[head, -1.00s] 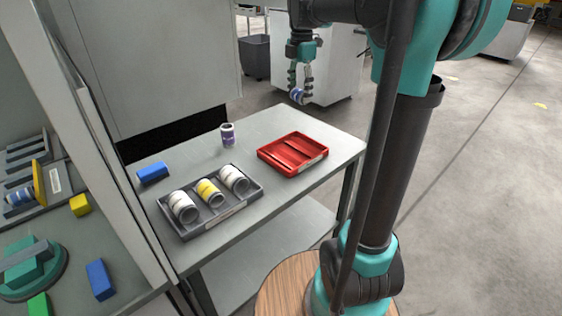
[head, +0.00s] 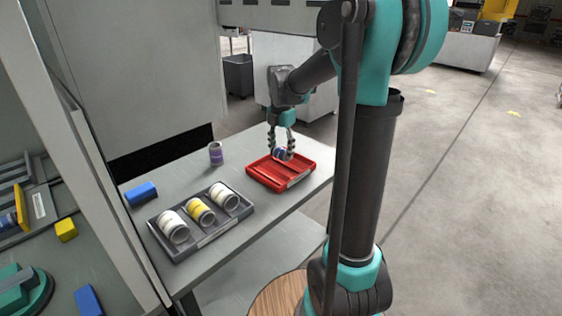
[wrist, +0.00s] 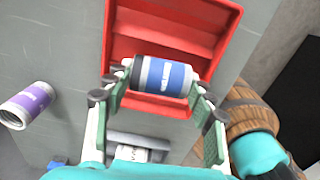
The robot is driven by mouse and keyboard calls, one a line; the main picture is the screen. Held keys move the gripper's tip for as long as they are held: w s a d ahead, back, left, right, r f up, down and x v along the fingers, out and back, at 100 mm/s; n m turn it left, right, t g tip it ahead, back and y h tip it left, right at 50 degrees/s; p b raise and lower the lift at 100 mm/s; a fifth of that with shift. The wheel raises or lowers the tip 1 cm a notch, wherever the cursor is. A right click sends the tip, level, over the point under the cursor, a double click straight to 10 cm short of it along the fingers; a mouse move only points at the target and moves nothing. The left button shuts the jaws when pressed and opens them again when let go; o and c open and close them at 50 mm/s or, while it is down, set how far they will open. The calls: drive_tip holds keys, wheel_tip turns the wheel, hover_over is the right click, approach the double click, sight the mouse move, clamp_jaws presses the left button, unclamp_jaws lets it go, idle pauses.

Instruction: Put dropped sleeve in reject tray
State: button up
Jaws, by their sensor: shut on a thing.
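My gripper (head: 280,147) is shut on a sleeve (head: 281,154) with a blue and white label. In the wrist view the same sleeve (wrist: 162,77) lies crosswise between the two fingers (wrist: 158,92). The red reject tray (head: 264,181) sits at the right end of the grey table. The gripper and sleeve are over the tray's far part. In the wrist view the red tray (wrist: 128,30) lies behind the sleeve. I cannot tell whether the sleeve touches the tray floor.
A dark tray (head: 207,240) at the front holds 3 sleeves, one yellow. A blue block (head: 140,194) lies at the table's left. Bare table (head: 185,174) lies between them.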

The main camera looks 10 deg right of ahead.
sight(281, 149)
drive_tip(key=shift+f, duration=2.3)
drive_tip(key=shift+f, duration=0.15)
drive_tip(key=o, duration=1.3)
drive_tip(key=shift+o, duration=0.2)
wheel_tip(281, 149, up, 12)
drive_tip(key=shift+r, duration=0.15)
